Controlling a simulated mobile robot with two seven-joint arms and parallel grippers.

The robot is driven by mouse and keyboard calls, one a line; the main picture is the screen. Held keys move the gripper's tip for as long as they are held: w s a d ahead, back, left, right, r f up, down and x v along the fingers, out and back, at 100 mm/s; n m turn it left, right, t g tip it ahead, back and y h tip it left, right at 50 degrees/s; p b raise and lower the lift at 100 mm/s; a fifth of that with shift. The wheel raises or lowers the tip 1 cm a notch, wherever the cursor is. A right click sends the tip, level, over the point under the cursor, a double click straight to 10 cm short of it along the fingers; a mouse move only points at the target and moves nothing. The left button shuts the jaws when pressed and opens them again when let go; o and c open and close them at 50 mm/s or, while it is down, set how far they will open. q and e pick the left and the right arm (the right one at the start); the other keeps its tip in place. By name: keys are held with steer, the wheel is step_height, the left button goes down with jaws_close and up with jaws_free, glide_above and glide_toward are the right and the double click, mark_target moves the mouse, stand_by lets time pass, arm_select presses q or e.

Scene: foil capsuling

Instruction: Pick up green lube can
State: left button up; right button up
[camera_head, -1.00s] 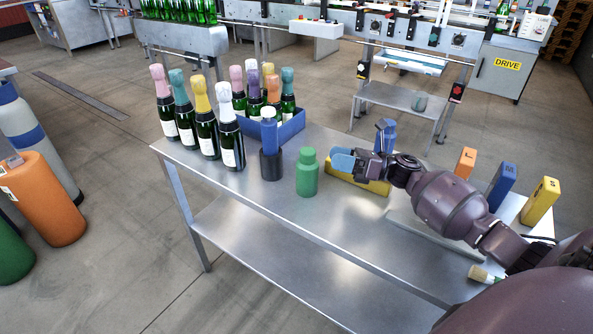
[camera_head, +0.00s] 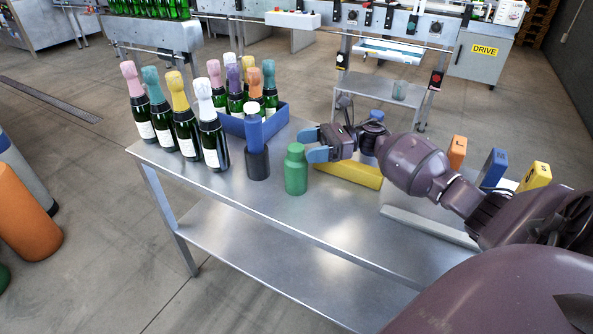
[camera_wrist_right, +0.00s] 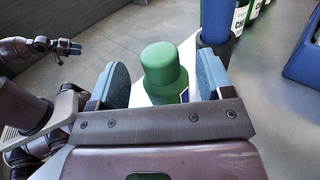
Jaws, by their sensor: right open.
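The green lube can (camera_head: 296,170) stands upright on the metal table, near its front edge. My right gripper (camera_head: 313,145) is open just to the right of the can, with its blue fingertips pointing at it. In the right wrist view the green can (camera_wrist_right: 163,72) shows between the two open fingers (camera_wrist_right: 160,88), apart from both as far as I can see. The can's lower part is hidden by the gripper body in that view. My left gripper is not in the head view; an arm with a dark gripper (camera_wrist_right: 62,46) shows at the upper left of the right wrist view, its jaws too small to judge.
A blue-and-black tool with a white top (camera_head: 254,145) stands close left of the can. Several foil-topped bottles (camera_head: 186,125) and a blue crate (camera_head: 270,129) stand further left. A yellow block (camera_head: 352,174) lies behind the gripper. The table front (camera_head: 300,215) is clear.

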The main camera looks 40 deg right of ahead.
mark_target(290, 148)
steer(key=x, duration=0.5)
steer(key=shift+a+p, duration=0.1)
steer(key=shift+p, duration=0.2)
jaws_close()
